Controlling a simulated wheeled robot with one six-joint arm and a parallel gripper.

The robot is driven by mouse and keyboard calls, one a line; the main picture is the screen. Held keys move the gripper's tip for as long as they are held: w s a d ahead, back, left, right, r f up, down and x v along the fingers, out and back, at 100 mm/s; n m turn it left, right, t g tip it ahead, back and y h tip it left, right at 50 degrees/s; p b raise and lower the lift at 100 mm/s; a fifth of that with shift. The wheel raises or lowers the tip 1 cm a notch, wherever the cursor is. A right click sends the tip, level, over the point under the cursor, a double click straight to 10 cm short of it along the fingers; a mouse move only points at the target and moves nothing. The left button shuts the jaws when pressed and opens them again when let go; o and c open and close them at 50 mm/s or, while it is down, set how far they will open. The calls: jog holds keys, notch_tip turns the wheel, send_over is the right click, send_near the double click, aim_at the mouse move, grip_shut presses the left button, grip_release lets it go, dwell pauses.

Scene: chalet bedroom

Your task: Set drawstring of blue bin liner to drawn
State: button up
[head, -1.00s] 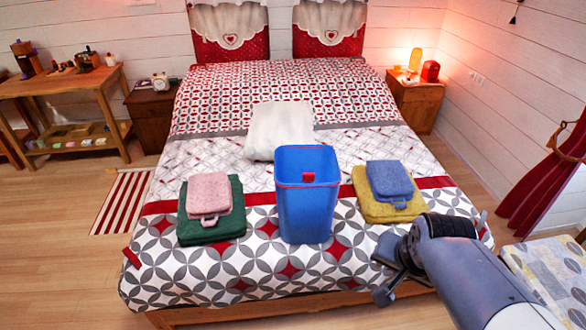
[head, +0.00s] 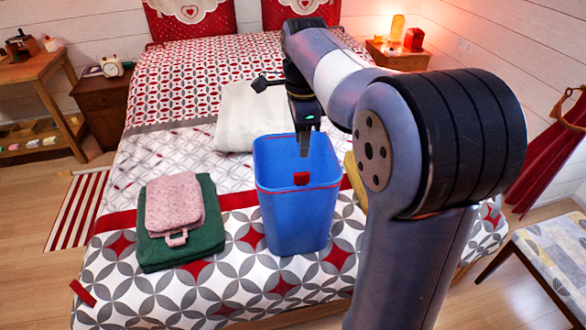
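The blue bin (head: 290,222) stands upright on the bed, with a blue liner over its rim and a thin red line just below the top. A small red tab (head: 301,178) shows at the front of the rim; I take it for the drawstring. My gripper (head: 304,148) points down over the bin's mouth, above and slightly behind the red tab. I cannot tell whether its fingers are open or shut, or whether they touch anything. The bin's inside is mostly in shade.
A pink towel (head: 173,203) lies on a green towel (head: 208,238) left of the bin. A white cushion (head: 235,118) lies behind it. My arm hides most of the yellow towel (head: 355,180) at right. A patterned bench (head: 560,255) stands at lower right.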

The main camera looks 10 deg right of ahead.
aim_at(302, 173)
notch_tip(302, 173, down, 10)
jog(key=shift+r+b, duration=0.15)
jog(key=shift+b, duration=0.25)
jog(key=shift+s, duration=0.1)
grip_shut()
dwell(0.4)
